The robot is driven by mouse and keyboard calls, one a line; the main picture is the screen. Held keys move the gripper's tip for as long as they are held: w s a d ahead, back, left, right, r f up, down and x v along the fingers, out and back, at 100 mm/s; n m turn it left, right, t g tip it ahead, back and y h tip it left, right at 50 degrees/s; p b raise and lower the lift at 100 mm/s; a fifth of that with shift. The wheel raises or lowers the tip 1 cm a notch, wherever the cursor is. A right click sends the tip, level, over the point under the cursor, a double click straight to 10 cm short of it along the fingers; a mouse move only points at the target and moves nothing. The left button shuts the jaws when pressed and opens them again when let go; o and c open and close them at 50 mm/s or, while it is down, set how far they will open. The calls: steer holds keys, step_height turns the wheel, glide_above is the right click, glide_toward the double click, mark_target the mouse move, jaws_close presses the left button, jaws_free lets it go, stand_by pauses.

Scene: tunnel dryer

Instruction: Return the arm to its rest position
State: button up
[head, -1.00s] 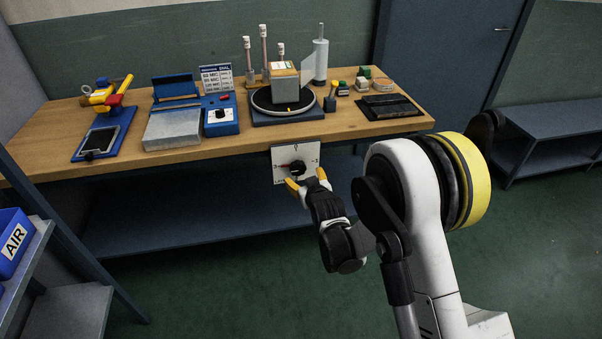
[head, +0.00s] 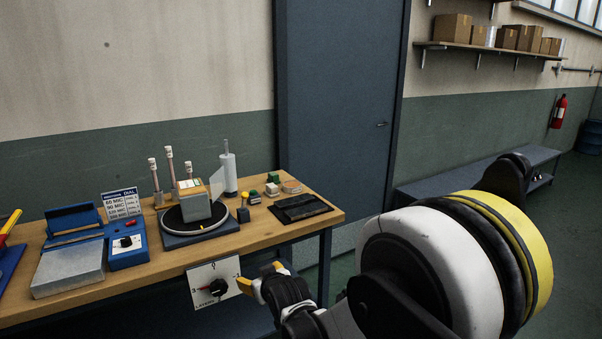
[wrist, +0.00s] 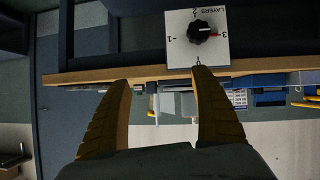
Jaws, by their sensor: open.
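My gripper (head: 262,282) is at the front edge of the workbench, just right of a white dial plate marked LAYERS (head: 214,285) with a black knob (head: 218,287). In the wrist view its two yellow-brown fingers (wrist: 158,110) stand apart with nothing between them. The dial plate (wrist: 196,52) appears upside down there, beyond the fingertips, and its knob (wrist: 200,32) is clear of them. My arm reaches in from the right of the head view.
The wooden bench (head: 262,238) carries a turntable with a grey box (head: 195,203), a blue dial unit (head: 128,248), a black tray (head: 300,207) and small blocks. A blue door (head: 340,120) stands behind. A low blue bench (head: 440,183) runs along the right wall. Green floor shows between.

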steer(key=s+d+r+m+h, duration=0.1)
steer(key=s+d+r, duration=0.3)
steer(key=d, duration=0.2)
steer(key=s+d+r+m+g+h, duration=0.1)
steer(key=s+d+r, duration=0.25)
steer(key=d, duration=0.35)
steer(key=s+d+r+m+h, duration=0.1)
steer(key=s+d+r, duration=0.25)
steer(key=d, duration=0.25)
steer(key=s+d+f+m+g+h, duration=0.1)
steer(key=s+d, duration=0.5)
steer(key=s, duration=0.4)
steer(key=s+d+f+m+g+h, duration=0.1)
steer(key=s+d+m+g, duration=0.1)
steer(key=s+d, duration=0.4)
steer(key=s, duration=0.4)
steer(key=shift+s+d+m, duration=0.3)
steer(key=shift+s, duration=0.1)
